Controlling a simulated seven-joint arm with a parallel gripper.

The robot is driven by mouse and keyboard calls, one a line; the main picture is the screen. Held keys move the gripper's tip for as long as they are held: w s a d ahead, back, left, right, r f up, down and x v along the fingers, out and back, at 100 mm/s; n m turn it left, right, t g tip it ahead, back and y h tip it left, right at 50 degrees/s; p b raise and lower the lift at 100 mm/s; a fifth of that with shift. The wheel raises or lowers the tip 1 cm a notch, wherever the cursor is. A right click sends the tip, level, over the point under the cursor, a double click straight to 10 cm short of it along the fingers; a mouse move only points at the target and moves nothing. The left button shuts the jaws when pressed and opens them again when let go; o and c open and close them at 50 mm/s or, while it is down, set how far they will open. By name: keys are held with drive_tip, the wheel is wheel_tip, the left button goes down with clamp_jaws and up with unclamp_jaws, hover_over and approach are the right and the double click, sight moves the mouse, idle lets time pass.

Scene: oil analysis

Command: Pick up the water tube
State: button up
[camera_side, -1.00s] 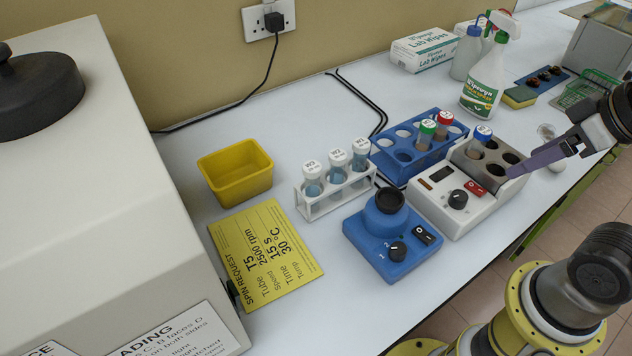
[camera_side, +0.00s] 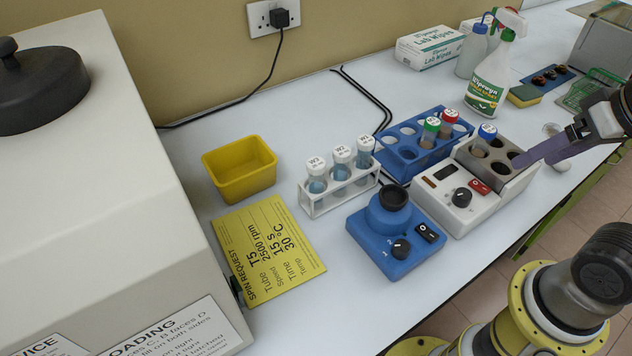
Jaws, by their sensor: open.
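Several white-capped tubes with pale blue liquid, marked with W labels, stand upright in a small white rack: the left tube (camera_side: 317,176), the middle tube (camera_side: 341,165) and the right tube (camera_side: 363,154). The white rack (camera_side: 338,197) stands left of centre on the bench. My gripper (camera_side: 522,163) is at the right, beside the heater block and well right of the white rack. It is open, with nothing visible between its jaws; the gap between the fingers is hard to see from this side.
A blue vortex mixer (camera_side: 390,238) stands just right of the white rack. Behind it are a blue rack (camera_side: 392,160) with red- and green-capped tubes, and a heater block (camera_side: 462,208) holding a blue-capped tube (camera_side: 484,140). A yellow bin (camera_side: 240,172) and yellow card (camera_side: 268,250) lie left.

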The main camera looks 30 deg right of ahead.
drive_tip(key=w+a+r+m+g, duration=0.1)
drive_tip(key=w+a+r+m, duration=0.2)
drive_tip(key=w+r+m, duration=0.4)
drive_tip(key=w+a+r+m+g, duration=0.1)
drive_tip(key=w+a+r+m, duration=0.3)
drive_tip(key=w+r+m, duration=0.35)
drive_tip(key=m+g, duration=0.2)
drive_tip(key=g, duration=0.1)
hover_over(316, 163)
wheel_tip(316, 163, down, 13)
drive_tip(key=f, duration=0.7)
drive_tip(key=shift+w+f, duration=0.25)
drive_tip(key=shift+w, duration=0.05)
drive_tip(key=shift+s+f, duration=0.15)
drive_tip(key=shift+f, duration=1.1)
drive_tip(key=shift+s+f, duration=0.1)
drive_tip(key=shift+f, duration=1.15)
clamp_jaws()
